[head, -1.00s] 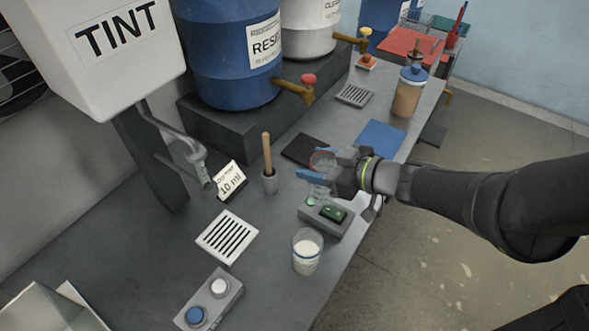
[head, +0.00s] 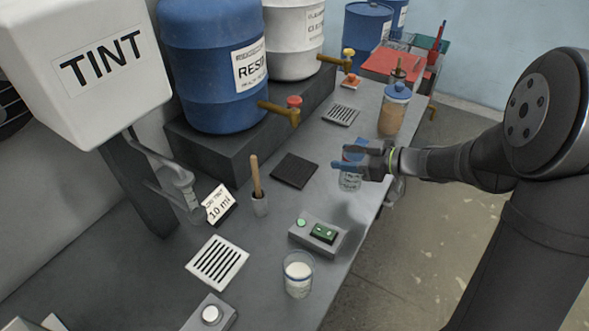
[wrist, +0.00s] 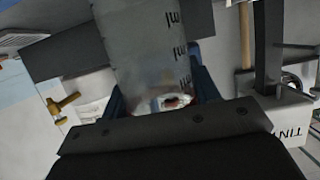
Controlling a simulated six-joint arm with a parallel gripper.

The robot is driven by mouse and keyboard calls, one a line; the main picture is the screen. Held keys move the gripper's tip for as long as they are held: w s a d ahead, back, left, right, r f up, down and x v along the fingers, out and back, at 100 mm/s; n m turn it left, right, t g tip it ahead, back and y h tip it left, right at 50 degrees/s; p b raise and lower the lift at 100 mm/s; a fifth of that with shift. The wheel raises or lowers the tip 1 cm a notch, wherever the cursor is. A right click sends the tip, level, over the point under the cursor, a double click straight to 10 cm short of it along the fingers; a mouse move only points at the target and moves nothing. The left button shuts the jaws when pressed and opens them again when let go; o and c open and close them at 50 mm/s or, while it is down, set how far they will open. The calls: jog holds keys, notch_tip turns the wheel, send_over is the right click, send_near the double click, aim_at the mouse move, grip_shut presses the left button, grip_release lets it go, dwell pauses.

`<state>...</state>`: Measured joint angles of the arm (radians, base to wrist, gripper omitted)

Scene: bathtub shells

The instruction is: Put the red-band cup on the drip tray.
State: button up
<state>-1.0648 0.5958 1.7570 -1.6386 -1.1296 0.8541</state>
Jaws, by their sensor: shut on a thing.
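The clear cup with ml marks is in my gripper (head: 354,168), which is shut around it. The cup (head: 349,183) is held over the bench's right side, beyond the scale. The wrist view shows the cup's wall large between the blue fingers, with a reddish band or rim (wrist: 172,102) near the gripper. One slotted tray (head: 217,262), white with dark slots, lies in front of the TINT dispenser. Another slotted tray (head: 341,116), grey, lies further back near the RESIN tap. I cannot tell which is meant.
A grey scale with a green display (head: 322,232) and a glass of white liquid (head: 298,276) stand near the front edge. A dark mat (head: 295,170), a pot with a wooden stick (head: 260,205) and a tan-filled jar (head: 393,110) stand around. A brass tap (head: 280,112) juts out.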

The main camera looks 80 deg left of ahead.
jog(key=shift+w+a+f, duration=0.25)
jog(key=shift+w, duration=0.05)
jog(key=shift+s+a, duration=0.15)
jog(key=shift+a, duration=0.15)
jog(key=r+x, duration=0.1)
jog(key=x, duration=1)
jog(key=r+x, duration=0.1)
jog(key=x, duration=0.5)
jog(key=shift+s+a+r, duration=0.2)
jog(key=shift+s+a, duration=0.3)
jog(key=shift+f, duration=0.15)
jog(key=o, duration=1)
jog(key=shift+o, duration=0.2)
